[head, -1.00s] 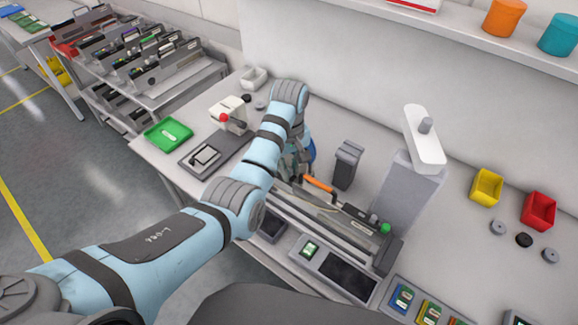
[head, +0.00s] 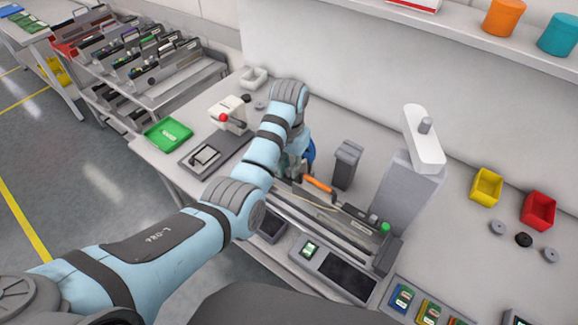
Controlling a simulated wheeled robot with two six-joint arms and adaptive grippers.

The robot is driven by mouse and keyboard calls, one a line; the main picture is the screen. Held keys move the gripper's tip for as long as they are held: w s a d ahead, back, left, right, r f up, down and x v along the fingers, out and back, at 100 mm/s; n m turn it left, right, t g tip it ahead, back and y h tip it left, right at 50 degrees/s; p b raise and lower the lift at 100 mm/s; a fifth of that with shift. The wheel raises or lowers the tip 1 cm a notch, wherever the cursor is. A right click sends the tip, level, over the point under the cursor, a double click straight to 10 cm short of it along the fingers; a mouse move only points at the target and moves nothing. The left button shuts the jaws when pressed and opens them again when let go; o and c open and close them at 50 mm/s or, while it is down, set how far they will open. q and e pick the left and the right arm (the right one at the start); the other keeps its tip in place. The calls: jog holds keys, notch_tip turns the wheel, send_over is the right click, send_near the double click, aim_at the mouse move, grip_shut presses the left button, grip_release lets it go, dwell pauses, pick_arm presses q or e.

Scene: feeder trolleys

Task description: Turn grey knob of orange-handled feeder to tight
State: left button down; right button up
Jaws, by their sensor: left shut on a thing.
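The orange-handled feeder lies in a long dark stand (head: 330,232) on the bench, its orange handle (head: 318,185) facing up and a green end piece (head: 385,228) at its right end. My left gripper (head: 292,172) is down at the left end of this feeder, just left of the orange handle. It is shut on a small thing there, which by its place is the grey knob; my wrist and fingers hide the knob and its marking. A blue round part (head: 309,152) shows just behind the gripper. My right gripper is not in view.
A dark grey post (head: 346,165) stands close behind the feeder, and a grey-white machine (head: 408,190) stands to its right. A device with a red knob (head: 229,118) and a green tray (head: 168,133) are at the left. The bench behind the post is clear.

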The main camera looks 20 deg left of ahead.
pick_arm(q)
jog(key=m, duration=0.3)
jog(key=shift+m, duration=2.3)
jog(key=c, duration=1.5)
grip_release()
